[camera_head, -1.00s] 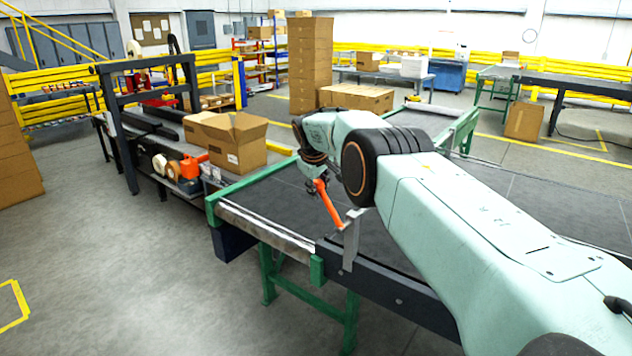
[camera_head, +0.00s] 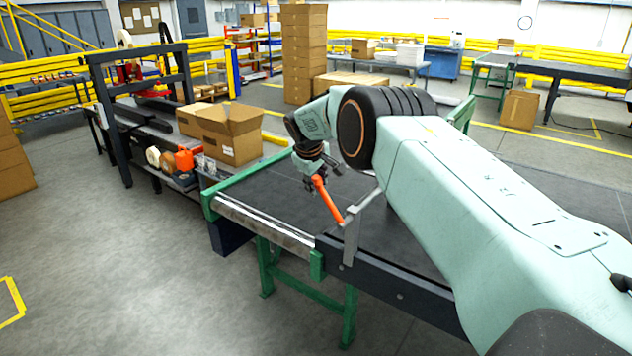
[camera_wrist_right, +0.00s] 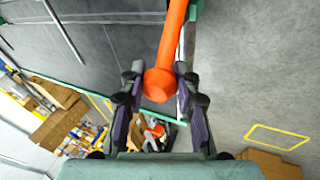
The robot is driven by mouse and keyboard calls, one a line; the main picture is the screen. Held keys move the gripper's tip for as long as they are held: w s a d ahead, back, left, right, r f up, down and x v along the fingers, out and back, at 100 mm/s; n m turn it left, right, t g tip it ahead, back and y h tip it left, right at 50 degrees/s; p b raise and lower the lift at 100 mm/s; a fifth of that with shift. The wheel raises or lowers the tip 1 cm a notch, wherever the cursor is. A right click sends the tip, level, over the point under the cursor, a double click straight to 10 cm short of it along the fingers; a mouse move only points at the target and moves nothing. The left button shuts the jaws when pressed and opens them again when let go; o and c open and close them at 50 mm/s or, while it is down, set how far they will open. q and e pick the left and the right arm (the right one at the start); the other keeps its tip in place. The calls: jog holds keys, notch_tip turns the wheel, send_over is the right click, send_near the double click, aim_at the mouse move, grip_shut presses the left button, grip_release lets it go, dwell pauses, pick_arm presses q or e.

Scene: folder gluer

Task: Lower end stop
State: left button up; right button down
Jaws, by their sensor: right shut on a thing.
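The end stop has an orange handle (camera_head: 328,200) joined to a grey metal bracket (camera_head: 351,243) on the near side rail of the conveyor. The handle slants up and to the left from the bracket. A grey arm of the stop runs up to the right and passes behind my right arm. My right gripper (camera_head: 318,172) is shut on the upper end of the handle. In the right wrist view the handle (camera_wrist_right: 172,45) lies between the two fingers of the right gripper (camera_wrist_right: 160,84). My left gripper is not in view.
The dark conveyor bed (camera_head: 270,195) has a green end frame (camera_head: 209,205) and a metal roller (camera_head: 265,222). Open cardboard boxes (camera_head: 232,135) and tape rolls (camera_head: 165,160) stand on a bench behind it. The floor at left is clear.

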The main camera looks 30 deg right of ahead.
jog(key=c, duration=1)
grip_release()
jog(key=shift+a, duration=0.1)
jog(key=shift+o, duration=0.2)
jog(key=v, duration=1.2)
